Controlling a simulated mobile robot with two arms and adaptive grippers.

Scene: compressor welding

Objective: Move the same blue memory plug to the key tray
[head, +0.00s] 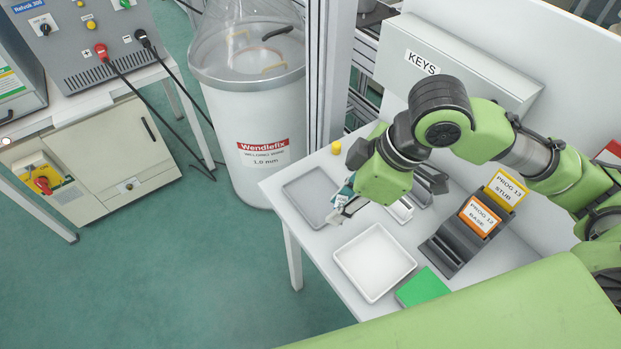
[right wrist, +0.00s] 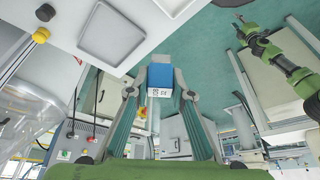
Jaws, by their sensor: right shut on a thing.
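The blue memory plug (right wrist: 160,78) has a white label on its near end and shows in the right wrist view. My right gripper (right wrist: 160,94) is shut on it, one fingertip on each side. In the head view my right gripper (head: 344,205) is over the white table, above the right edge of a grey tray (head: 303,208); the plug is mostly hidden there. A white square tray (head: 372,292) lies nearer the front edge and looks empty. I cannot tell which tray is the key tray. My left gripper (right wrist: 240,30) shows small in the right wrist view, its fingers unclear.
A dark holder (head: 447,255) carries yellow and orange program cards. A green pad (head: 423,287) lies beside the white tray. A grey box marked KEYS (head: 470,85) stands behind. A yellow knob (head: 336,147) is at the back corner. A wire drum (head: 240,160) stands left of the table.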

